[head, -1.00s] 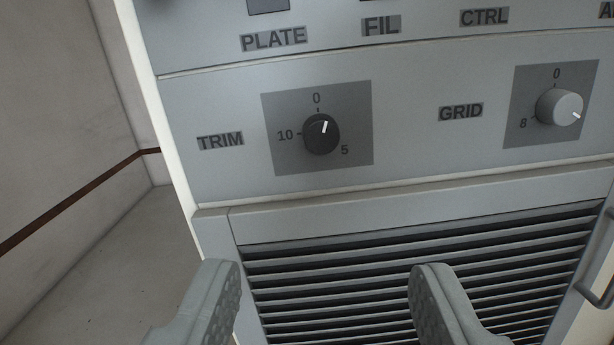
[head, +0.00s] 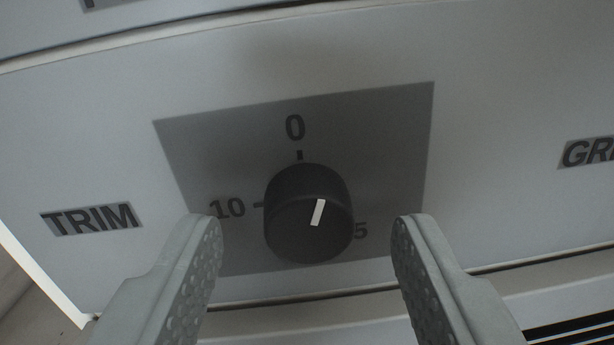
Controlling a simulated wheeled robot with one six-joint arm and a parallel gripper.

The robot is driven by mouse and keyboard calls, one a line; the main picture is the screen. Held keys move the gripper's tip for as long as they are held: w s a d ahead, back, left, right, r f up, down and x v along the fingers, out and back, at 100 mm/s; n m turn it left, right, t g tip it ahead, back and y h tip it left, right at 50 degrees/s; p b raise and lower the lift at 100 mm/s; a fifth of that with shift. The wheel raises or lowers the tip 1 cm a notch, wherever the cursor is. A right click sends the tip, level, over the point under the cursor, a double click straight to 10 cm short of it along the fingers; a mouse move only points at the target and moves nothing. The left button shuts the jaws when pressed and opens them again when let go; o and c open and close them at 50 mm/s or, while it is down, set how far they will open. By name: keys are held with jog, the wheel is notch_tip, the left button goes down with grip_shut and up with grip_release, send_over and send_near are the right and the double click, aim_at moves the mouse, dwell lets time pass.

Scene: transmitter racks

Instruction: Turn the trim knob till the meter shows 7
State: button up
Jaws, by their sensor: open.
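The trim knob (head: 309,222) is a black round knob with a white pointer line, on a darker grey square plate (head: 395,125) marked 0, 5 and 10. Its pointer leans slightly right of straight up, just past the 0 mark. The TRIM label (head: 91,219) is to its left. My gripper (head: 306,222) is open, with one finger to the left of the knob and one to the right. There is a gap on both sides, and neither finger appears to touch it. The meter is not in view.
Part of the GRID label (head: 588,152) shows at the right edge. A panel seam runs above the knob, and the panel's lower edge and dark louvre slots (head: 572,328) lie below right. The panel face around the knob is flat and clear.

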jog(key=shift+w, duration=0.65)
jog(key=shift+c, duration=0.4)
jog(key=c, duration=0.9)
jog(key=shift+m, duration=0.4)
jog(key=shift+d+m, duration=0.15)
jog(key=shift+m, duration=2.35)
jog(key=o, duration=1)
